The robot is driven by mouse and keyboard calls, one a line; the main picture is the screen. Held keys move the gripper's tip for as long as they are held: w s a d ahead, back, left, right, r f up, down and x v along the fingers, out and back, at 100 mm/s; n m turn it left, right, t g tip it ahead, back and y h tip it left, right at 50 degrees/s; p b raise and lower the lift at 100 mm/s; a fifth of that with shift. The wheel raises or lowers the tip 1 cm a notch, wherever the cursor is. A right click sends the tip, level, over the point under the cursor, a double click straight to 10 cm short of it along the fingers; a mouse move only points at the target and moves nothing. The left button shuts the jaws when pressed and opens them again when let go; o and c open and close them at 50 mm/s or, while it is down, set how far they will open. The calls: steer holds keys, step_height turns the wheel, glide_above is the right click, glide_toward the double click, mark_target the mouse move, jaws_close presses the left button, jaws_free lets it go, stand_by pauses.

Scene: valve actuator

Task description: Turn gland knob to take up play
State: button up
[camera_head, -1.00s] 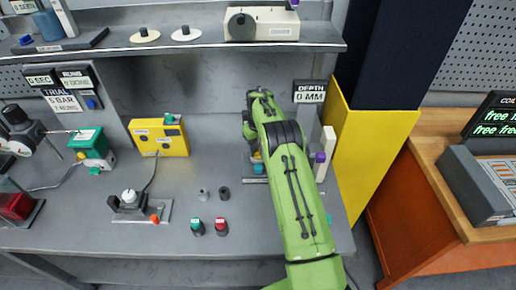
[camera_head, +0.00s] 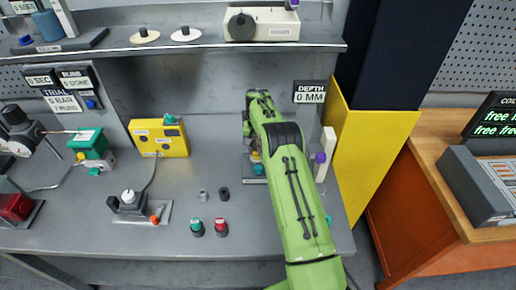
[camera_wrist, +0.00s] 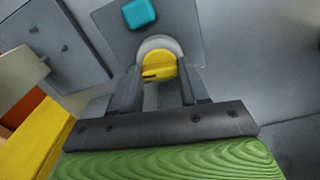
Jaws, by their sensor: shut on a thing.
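In the wrist view a round yellow knob (camera_wrist: 158,64) with a dark mark on its face sits in a pale round collar. My gripper (camera_wrist: 160,75) has its two dark fingers on either side of the knob and is shut on it. A teal square part (camera_wrist: 138,12) is on the grey plate just beyond the knob. In the head view my green arm hides most of this device. Only a bit of the yellow knob (camera_head: 255,156) and a teal part (camera_head: 258,169) show at the arm's left edge.
A display reading "DEPTH 0 MM" (camera_head: 310,92) stands behind my arm. A white post with a purple part (camera_head: 320,158) and a yellow panel (camera_head: 375,150) are close on the right.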

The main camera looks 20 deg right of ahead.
stand_by(0.3)
steer(key=o, duration=1.1)
steer(key=shift+c, duration=0.2)
step_height(320, 180, up, 16)
steer(key=p, duration=0.3)
steer(key=shift+p, duration=0.35)
steer(key=shift+f, duration=0.1)
